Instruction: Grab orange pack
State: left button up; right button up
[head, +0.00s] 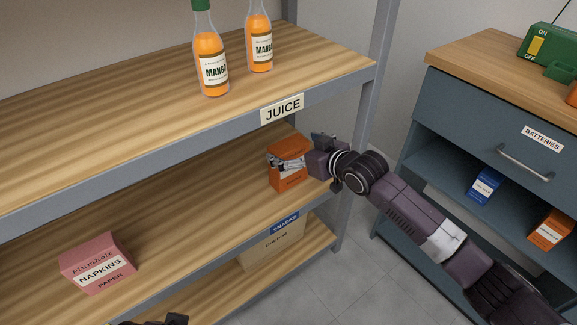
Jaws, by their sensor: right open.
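An orange pack (288,180) stands on the middle shelf near its right end, under the JUICE label. My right gripper (300,153) reaches in from the right and is open at this pack. One finger lies across the pack's front near the top and hides part of it; whether it touches I cannot tell. Another orange pack (549,231) sits in the open cabinet at the right. A dark piece of what looks like my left gripper (165,321) shows at the bottom edge, mostly cut off.
Two mango juice bottles (211,65) stand on the top shelf (100,120). A pink napkins box (97,263) is on the middle shelf at left. A cardboard box (272,248) sits below. A blue pack (484,186) is in the cabinet under the BATTERIES drawer (500,120). A grey post borders the shelf.

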jog(key=shift+x, duration=1.2)
jog(key=shift+c, duration=0.6)
jog(key=c, duration=1.5)
jog(key=shift+r, duration=0.1)
jog(key=shift+c, duration=1.1)
